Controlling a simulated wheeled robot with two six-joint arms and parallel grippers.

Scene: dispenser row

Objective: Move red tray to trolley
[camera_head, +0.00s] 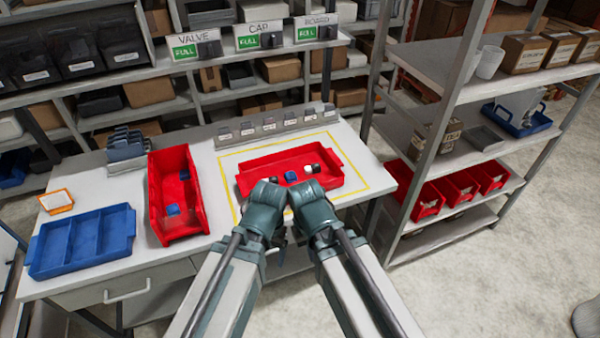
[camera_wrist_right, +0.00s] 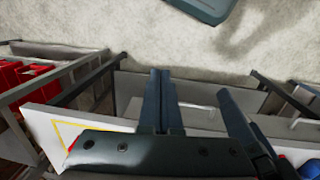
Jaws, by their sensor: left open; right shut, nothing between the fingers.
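The red tray (camera_head: 262,163) lies flat on the white table inside a yellow outline, holding several small blue, white and dark parts. My left gripper (camera_head: 276,236) is open at the tray's near side, by the table's front edge, its fingers mostly hidden by my wrists. My right gripper (camera_wrist_right: 161,78) is shut and empty beside it. In the wrist view its fingers show against the table front, apart from any object. I cannot make out a trolley in either view.
A long red bin (camera_head: 163,212) and a blue divided tray (camera_head: 60,262) stand left on the table. A grey labelled rack (camera_head: 270,124) lines the back. A metal shelf (camera_head: 420,58) with red bins stands right.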

